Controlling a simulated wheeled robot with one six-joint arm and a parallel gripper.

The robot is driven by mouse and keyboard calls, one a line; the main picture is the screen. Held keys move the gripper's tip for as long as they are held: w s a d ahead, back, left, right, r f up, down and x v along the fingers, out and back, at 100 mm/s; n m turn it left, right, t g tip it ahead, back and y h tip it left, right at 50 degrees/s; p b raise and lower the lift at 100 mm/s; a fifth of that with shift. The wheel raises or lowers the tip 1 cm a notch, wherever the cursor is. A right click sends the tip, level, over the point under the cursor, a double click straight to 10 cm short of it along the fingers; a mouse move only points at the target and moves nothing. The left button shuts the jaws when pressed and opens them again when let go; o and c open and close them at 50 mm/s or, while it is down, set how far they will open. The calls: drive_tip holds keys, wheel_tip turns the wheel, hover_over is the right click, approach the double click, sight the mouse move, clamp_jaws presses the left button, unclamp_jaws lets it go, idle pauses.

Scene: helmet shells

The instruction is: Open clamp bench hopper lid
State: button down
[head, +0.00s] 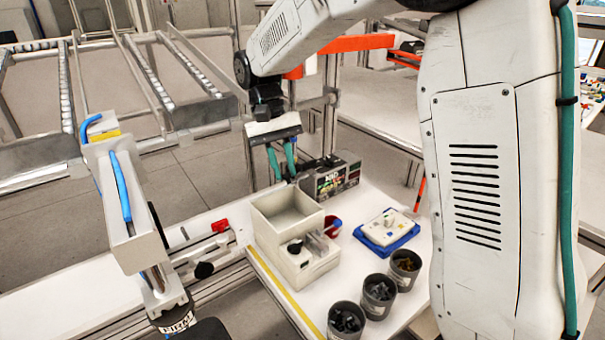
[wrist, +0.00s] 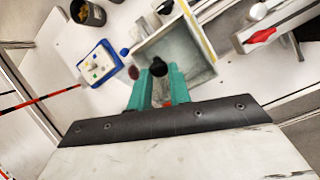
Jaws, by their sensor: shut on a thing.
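The clamp bench hopper (head: 283,240) is a cream box on the white bench. Its top is open, and its empty grey inside shows in the head view and in the wrist view (wrist: 188,55). My gripper (head: 283,177) points down at the hopper's back edge, its teal fingers close together. In the wrist view my gripper (wrist: 158,80) is shut on a small black knob (wrist: 158,67) at the fingertips. I cannot make out the lid panel clearly; the fingers and the hopper wall hide that part.
A grey labelled box (head: 332,182) stands close behind the hopper. A red cup (head: 333,228) and a blue tray (head: 387,233) with a white block are at its right. Several dark bins (head: 378,292) line the front right. A red clamp (head: 220,226) is at the left.

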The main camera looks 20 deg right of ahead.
drive_tip(key=w, duration=0.1)
drive_tip(key=w+a, duration=0.1)
drive_tip(key=w, duration=0.2)
drive_tip(key=shift+w+a+r, duration=0.2)
drive_tip(key=shift+w+r, duration=0.15)
drive_tip(key=c, duration=1.7)
unclamp_jaws()
drive_tip(key=shift+s+a, duration=0.1)
drive_tip(key=shift+a, duration=0.2)
drive_tip(key=o, duration=0.4)
drive_tip(key=shift+d, duration=0.1)
drive_tip(key=shift+d+r, duration=0.1)
drive_tip(key=shift+d, duration=0.15)
drive_tip(key=v, duration=0.7)
drive_tip(key=shift+r, duration=0.3)
drive_tip(key=shift+c, duration=0.3)
